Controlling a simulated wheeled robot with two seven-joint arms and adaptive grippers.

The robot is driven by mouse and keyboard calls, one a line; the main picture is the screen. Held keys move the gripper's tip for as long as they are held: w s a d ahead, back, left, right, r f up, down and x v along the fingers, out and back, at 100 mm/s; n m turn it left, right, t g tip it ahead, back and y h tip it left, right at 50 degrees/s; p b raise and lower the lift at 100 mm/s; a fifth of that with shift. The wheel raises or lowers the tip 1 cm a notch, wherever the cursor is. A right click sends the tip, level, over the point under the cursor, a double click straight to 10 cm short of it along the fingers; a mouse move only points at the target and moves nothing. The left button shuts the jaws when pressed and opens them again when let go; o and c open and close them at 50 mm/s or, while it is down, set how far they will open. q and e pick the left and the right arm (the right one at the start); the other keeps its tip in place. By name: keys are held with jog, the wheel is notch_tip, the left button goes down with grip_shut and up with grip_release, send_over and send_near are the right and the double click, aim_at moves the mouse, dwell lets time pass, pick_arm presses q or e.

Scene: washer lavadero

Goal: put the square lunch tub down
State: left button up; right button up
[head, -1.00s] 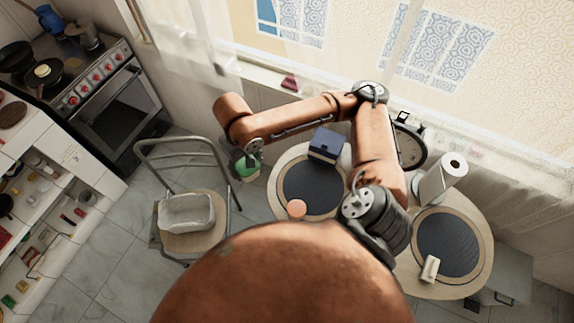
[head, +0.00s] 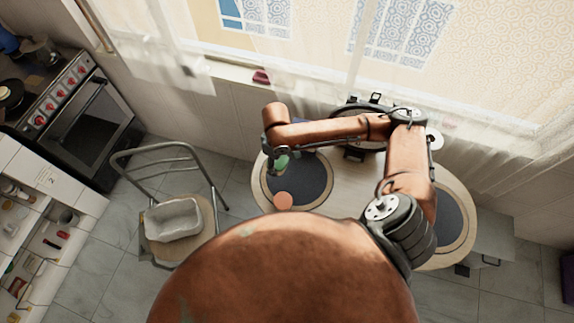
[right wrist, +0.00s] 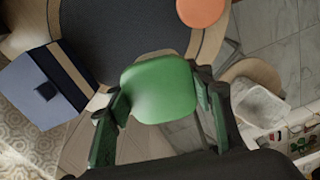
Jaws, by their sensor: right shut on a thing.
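The square lunch tub is green with rounded corners; it shows between the fingers in the right wrist view (right wrist: 158,92) and small in the head view (head: 282,164). My right gripper (right wrist: 162,100) is shut on it, one finger at each side. In the head view the tub appears over the left dark round mat (head: 308,180) on the table, near its upper left edge. I cannot tell whether the tub touches anything below. My right arm partly covers the table. My left gripper is not in view.
A salmon round thing (head: 283,201) lies at the mat's lower edge. A blue box (right wrist: 42,88) stands beside the mat, mostly hidden by my arm in the head view. A chair (head: 203,212) with a pale basket (head: 173,219) stands left of the table. The mat's middle looks clear.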

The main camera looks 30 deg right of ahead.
jog(key=n, duration=0.2)
send_over(285, 178)
notch_tip(285, 178, down, 4)
pick_arm(q)
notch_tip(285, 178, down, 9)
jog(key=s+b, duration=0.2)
jog(key=b, duration=0.6)
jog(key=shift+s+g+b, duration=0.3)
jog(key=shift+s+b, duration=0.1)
pick_arm(e)
jog(key=f, duration=0.7)
jog(key=shift+a+f, duration=0.1)
jog(key=shift+a, duration=0.1)
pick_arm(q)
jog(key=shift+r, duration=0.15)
pick_arm(e)
jog(key=shift+f, duration=0.4)
jog(key=o, duration=1.5)
jog(key=shift+c, duration=0.2)
